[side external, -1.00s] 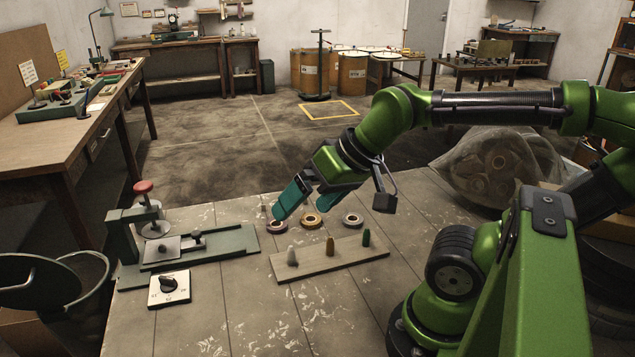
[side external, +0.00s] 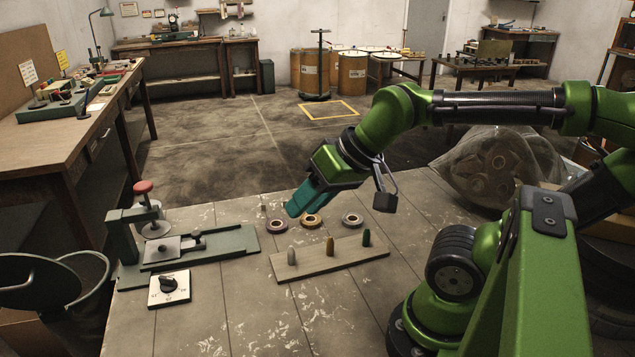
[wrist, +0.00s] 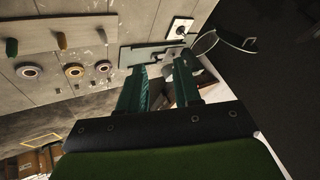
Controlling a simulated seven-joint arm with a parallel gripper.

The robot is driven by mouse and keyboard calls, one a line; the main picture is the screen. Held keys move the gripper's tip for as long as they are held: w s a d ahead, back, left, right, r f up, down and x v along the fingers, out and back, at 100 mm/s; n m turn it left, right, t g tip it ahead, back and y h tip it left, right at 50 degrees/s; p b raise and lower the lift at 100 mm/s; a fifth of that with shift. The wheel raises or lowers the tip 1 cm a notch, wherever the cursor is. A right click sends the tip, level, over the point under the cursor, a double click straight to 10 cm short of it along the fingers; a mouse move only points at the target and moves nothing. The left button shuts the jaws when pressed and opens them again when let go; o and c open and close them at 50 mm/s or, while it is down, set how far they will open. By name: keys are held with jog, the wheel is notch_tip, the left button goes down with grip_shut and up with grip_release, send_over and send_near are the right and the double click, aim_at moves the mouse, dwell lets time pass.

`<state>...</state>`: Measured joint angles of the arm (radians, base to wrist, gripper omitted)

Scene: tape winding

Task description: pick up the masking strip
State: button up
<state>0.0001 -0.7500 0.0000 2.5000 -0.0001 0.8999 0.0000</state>
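Three small tape rolls lie flat in a row on the tiled work surface: a reddish-brown roll (side external: 277,232), a yellow-tan roll (side external: 304,224) and a grey-mauve roll (side external: 352,225). The same row shows in the wrist view, with the yellow-tan roll (wrist: 74,62) in the middle. I cannot tell which thing is the masking strip. My gripper (side external: 293,211) has teal fingers pointing down and left, above and just behind the row, partly overlapping the yellow-tan roll in the side view. In the wrist view my fingers (wrist: 150,100) stand apart with nothing seen held between them.
A wooden board (side external: 310,262) with grey, orange and green pegs lies in front of the rolls. A green fixture (side external: 220,243) with a red-knobbed post and a white dial plate (side external: 169,289) stand at left. Open surface lies around the board.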

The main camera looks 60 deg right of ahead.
jog(key=w+d+f+n+g+h, duration=0.1)
jog(key=w+d+f+n+g, duration=0.2)
jog(key=w+d, duration=0.6)
jog(key=w+d+f+n+g, duration=0.2)
jog(key=w+d+n, duration=0.25)
jog(key=d, duration=0.95)
jog(key=w+d+f+n+g+h, duration=0.1)
jog(key=w+d+f+n+g, duration=0.15)
jog(key=w+d+n, duration=0.6)
jog(key=d+f+m, duration=0.1)
jog(key=f, duration=0.4)
jog(key=s+f+m, duration=0.1)
jog(key=f, duration=0.5)
jog(key=s+d+f+m, duration=0.1)
jog(key=f, duration=0.4)
jog(key=shift+s+d+f+m+t, duration=0.1)
jog(key=shift+d+f+m+t, duration=0.1)
jog(key=shift+d+m+t, duration=0.15)
grip_shut()
